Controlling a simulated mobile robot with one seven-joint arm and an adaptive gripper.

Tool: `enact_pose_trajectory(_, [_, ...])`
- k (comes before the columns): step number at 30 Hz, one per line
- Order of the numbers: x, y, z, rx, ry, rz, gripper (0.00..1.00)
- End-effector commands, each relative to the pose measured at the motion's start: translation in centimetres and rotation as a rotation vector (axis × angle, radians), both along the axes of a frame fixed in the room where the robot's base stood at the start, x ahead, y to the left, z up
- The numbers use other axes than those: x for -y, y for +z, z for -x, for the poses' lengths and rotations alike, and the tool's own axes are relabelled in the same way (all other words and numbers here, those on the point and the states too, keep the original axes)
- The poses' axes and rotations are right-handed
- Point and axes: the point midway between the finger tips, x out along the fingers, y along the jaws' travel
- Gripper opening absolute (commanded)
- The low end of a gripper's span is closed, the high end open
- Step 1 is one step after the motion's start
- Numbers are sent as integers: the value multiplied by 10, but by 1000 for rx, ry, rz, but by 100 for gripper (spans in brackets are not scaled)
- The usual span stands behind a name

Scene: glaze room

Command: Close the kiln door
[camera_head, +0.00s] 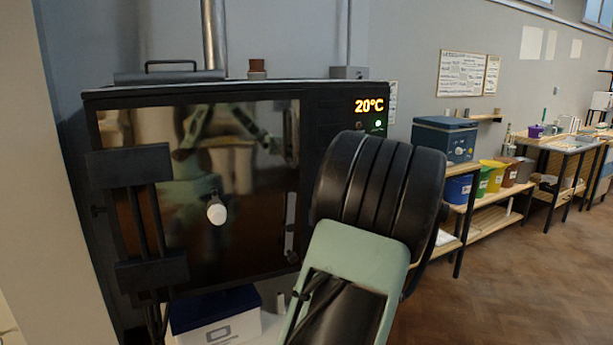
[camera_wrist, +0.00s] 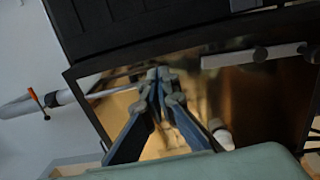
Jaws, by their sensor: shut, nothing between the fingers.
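The kiln (camera_head: 345,93) is a dark box with a lit 20°C display and a green light. Its glossy, mirror-like door (camera_head: 250,150) covers the front and looks about flush; I cannot tell whether a small gap remains. The door carries a white round knob (camera_head: 216,210) and an upright pale bar handle (camera_head: 291,222). In the wrist view the door (camera_wrist: 265,90) appears turned, with the bar handle (camera_wrist: 255,56) and knob (camera_wrist: 222,135). My gripper (camera_wrist: 162,76) is shut and empty in front of the door; contact is unclear. It is hidden in the head view.
A blue-and-white box (camera_head: 218,318) sits below the kiln. To the right, a shelf unit (camera_head: 480,215) holds a blue-grey machine (camera_head: 444,138) and several coloured buckets (camera_head: 490,174). Wooden floor (camera_head: 500,290) is clear at the right. A wall edge stands at the left.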

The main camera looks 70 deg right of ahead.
Motion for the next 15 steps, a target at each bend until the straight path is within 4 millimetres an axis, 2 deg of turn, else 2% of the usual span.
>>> enact_pose_trajectory(15, [72, 0, -71, -1, 2, -1, 0])
